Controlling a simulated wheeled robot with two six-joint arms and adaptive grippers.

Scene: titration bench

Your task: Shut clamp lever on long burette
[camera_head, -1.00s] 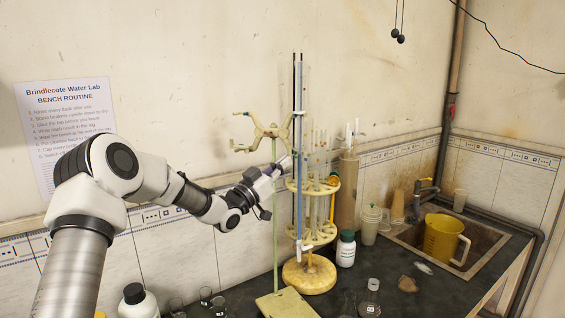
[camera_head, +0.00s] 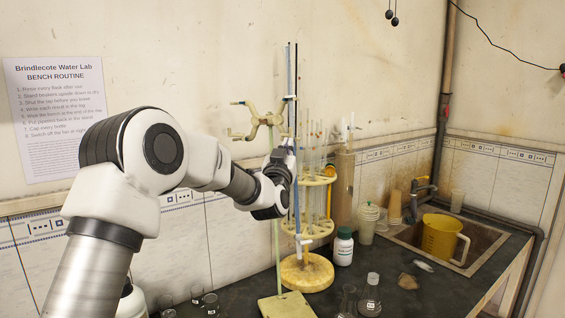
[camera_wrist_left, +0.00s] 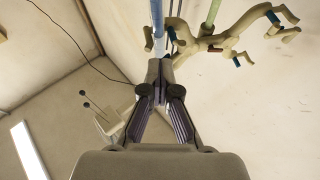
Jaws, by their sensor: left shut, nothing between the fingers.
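The cream double clamp (camera_head: 262,120) sits high on the green stand rod (camera_head: 276,240); its arms and small levers also show in the wrist view (camera_wrist_left: 225,40). The long blue burette (camera_head: 297,215) stands upright at the clamp's right side and runs past my fingertips in the wrist view (camera_wrist_left: 158,20). My left gripper (camera_head: 287,158) is just below the clamp, beside the burette; in the wrist view its fingertips (camera_wrist_left: 158,72) are together and empty. Whether they touch the burette I cannot tell. The lever on the burette side is too small to read. My right gripper is out of view.
A round cream pipette rack (camera_head: 307,272) with upright glass tubes stands close to the burette's right. A white bottle (camera_head: 343,247), a flask (camera_head: 369,297) and a sink with a yellow jug (camera_head: 440,237) lie further right. Small glasses stand at the front left.

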